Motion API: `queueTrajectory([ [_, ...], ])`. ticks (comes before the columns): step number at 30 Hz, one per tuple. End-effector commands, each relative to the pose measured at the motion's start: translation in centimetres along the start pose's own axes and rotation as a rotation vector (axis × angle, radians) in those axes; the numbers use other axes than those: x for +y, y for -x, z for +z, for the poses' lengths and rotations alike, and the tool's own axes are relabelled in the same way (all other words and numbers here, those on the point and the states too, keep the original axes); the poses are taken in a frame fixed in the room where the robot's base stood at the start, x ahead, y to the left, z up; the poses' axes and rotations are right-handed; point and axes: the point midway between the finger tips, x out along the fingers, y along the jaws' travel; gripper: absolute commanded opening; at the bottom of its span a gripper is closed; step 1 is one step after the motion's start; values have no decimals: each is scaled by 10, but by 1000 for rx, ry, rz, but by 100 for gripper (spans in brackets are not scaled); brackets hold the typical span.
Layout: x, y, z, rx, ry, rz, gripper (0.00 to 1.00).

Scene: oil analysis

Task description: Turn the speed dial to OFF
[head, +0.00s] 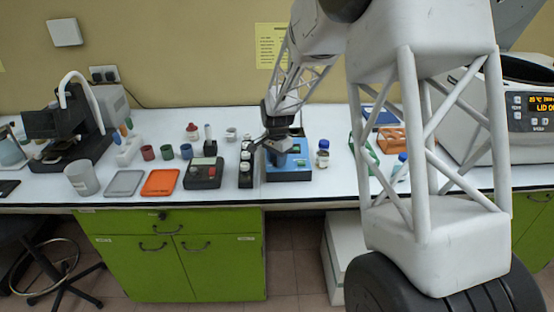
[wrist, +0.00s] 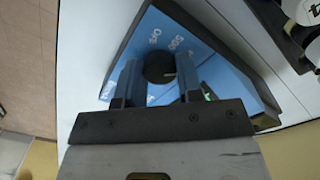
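The speed dial (wrist: 160,67) is a round black knob on a blue panel (wrist: 215,65), seen close up in the wrist view. White lettering is printed around it, rotated and partly covered; "500" seems readable. I cannot make out clearly which mark the dial points to. My gripper (wrist: 160,76) has one finger on each side of the dial, close against it, and appears shut on it. In the head view, my gripper (head: 275,150) is over the blue device (head: 290,165) on the bench and hides its dial.
A black rack of bottles (head: 246,165) stands just left of the device. A grey control box (head: 203,173) is farther left, and an orange rack (head: 391,140) is right. The bench strip before the device is clear.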

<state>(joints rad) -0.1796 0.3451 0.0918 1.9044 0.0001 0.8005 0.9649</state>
Motion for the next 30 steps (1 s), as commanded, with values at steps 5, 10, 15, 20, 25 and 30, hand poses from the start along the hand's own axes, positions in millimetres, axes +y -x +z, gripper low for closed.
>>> queueTrajectory([
  [5, 0, 0, 0, 0, 2, 0, 10],
  [10, 0, 1, 0, 0, 23, -1, 10],
  [15, 0, 1, 0, 1, 81, -1, 10],
  [20, 0, 1, 0, 1, 175, -1, 10],
  [25, 0, 2, 0, 2, 310, -2, 10],
  [30, 0, 1, 0, 2, 468, -1, 10],
])
